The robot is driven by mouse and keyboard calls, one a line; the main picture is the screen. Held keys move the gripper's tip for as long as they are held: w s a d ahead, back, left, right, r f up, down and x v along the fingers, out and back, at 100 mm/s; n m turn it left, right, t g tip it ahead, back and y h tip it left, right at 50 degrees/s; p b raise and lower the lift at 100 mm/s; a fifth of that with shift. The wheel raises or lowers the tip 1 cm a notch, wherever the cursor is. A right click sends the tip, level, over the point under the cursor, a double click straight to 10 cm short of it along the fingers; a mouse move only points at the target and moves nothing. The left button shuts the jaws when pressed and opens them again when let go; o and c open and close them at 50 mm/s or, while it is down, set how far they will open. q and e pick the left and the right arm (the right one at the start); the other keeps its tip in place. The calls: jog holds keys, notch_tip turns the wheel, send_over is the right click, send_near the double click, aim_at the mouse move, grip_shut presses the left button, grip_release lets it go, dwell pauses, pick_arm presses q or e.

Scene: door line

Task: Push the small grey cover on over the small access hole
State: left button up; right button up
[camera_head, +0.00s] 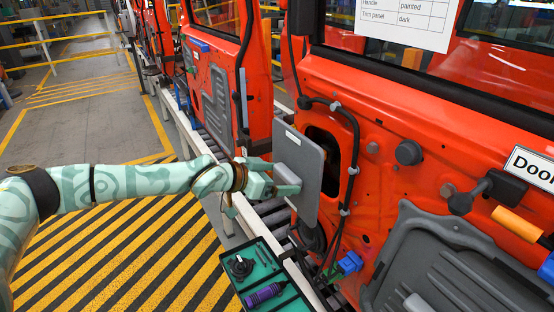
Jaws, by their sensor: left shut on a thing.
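The small grey cover (299,172) is a flat, upright plate in front of the red door (385,121). My left gripper (288,184) is shut on the cover, on the side turned away from the door. The small access hole (324,143) is a dark opening in the door, partly hidden behind the cover. The cover stands out to the left of the hole, and its right edge overlaps the opening in the picture. I cannot tell whether the cover touches the door. My right gripper is not in view.
A black cable (353,150) runs down the door just right of the hole. A tray (239,289) with a purple-handled tool and small parts stands below. A blue connector (349,263) hangs near the door's lower edge. Another red door (221,75) stands behind.

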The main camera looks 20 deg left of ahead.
aim_at(292, 168)
pick_arm(q)
jog(key=shift+w+d+r, duration=0.15)
jog(key=shift+d, duration=0.05)
jog(key=shift+w+d, duration=0.15)
jog(key=shift+w, duration=0.15)
jog(key=w+d, duration=0.2)
jog(key=w, duration=0.1)
jog(key=shift+w+d+b, duration=0.2)
jog(key=shift+d+b, duration=0.1)
jog(key=shift+b, duration=0.1)
jog(key=shift+w, duration=0.1)
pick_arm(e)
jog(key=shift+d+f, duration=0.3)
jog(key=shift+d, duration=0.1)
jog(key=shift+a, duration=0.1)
pick_arm(q)
jog(key=shift+w+d, duration=0.45)
jog(key=shift+w, duration=0.05)
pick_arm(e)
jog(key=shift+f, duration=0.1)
pick_arm(q)
jog(key=shift+w+d, duration=0.1)
jog(key=shift+w, duration=0.1)
dwell(0.3)
